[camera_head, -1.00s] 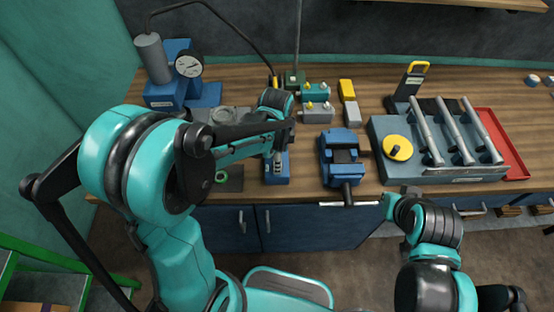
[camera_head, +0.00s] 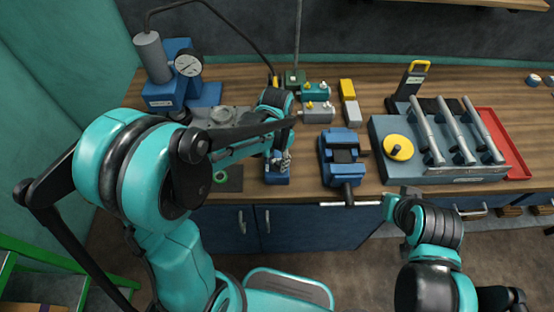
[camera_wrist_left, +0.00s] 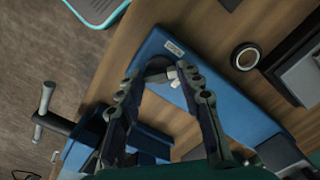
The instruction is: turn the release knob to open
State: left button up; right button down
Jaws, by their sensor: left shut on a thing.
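A blue block (camera_head: 277,180) stands at the bench's front edge. It shows in the left wrist view as a long blue body (camera_wrist_left: 225,108) with a small white label. My left gripper (camera_head: 281,164) is over the block, reaching down. In the left wrist view its fingers (camera_wrist_left: 166,72) close around a dark rounded knob (camera_wrist_left: 157,64) at the block's end. The fingers partly hide the knob, and its turned angle is not clear. My right gripper (camera_head: 392,204) is at the bench's front edge, right of the vise, small and partly hidden; its jaws are not clear.
The blue vise (camera_head: 340,160) stands just right of the block, its handle sticking out past the front edge. A dark mat with a green ring (camera_head: 221,177) lies to the left. A gauge device (camera_head: 188,66) and a grey rack (camera_head: 440,175) with a yellow knob stand further out.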

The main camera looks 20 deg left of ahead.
aim_at(277, 163)
pick_arm(q)
jog(key=n, duration=0.4)
jog(key=shift+n, duration=2.1)
jog(key=o, duration=1.2)
jog(key=shift+c, duration=0.2)
jog(key=shift+r, duration=0.15)
notch_tip(277, 163, up, 12)
